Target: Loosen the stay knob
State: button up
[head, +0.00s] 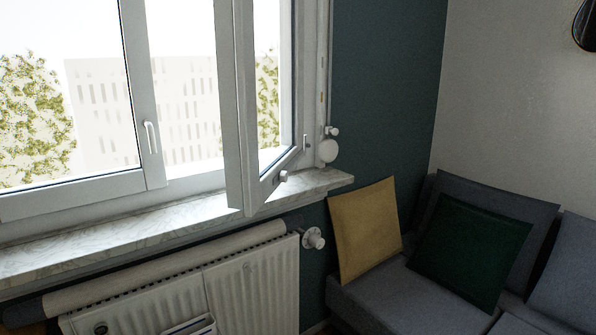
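The window's right sash (237,120) stands swung open into the room, over the marble sill. A small round pinkish-grey knob (283,176) sits low on this sash, close above the sill; it looks like the stay knob. Any stay arm behind it is too small or hidden to make out. How tight the knob is cannot be seen. My gripper is not in view.
The marble sill (120,231) runs under the window. Below it are a white radiator (256,290) and a white valve knob (314,238). A grey sofa (380,300) with a yellow cushion (365,228) and green cushion (470,250) stands at right.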

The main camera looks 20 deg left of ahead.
aim_at(283, 175)
jog(key=u, duration=0.5)
jog(key=i, duration=0.95)
jog(key=u, duration=0.75)
